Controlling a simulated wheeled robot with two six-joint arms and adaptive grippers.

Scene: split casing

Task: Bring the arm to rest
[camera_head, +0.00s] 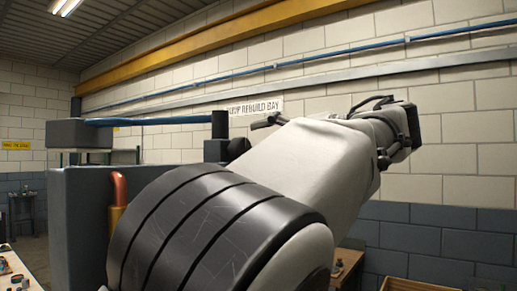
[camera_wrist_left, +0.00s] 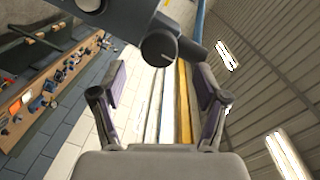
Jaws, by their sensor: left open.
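My left gripper (camera_wrist_left: 162,78) shows in the left wrist view with its two fingers wide apart and nothing between them. In the head view a large pale arm link with a black ribbed joint, which looks like mine, rises from the lower middle to the upper right. No gripper fingers can be made out there. My right gripper is in neither view.
A grey block-like machine (camera_head: 82,230) with a copper pipe (camera_head: 119,188) stands at the left, partly behind the arm. A wooden bench (camera_wrist_left: 22,128) carries several small parts. A wooden crate (camera_head: 405,284) is at the lower right. A yellow beam (camera_head: 215,40) runs along the wall.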

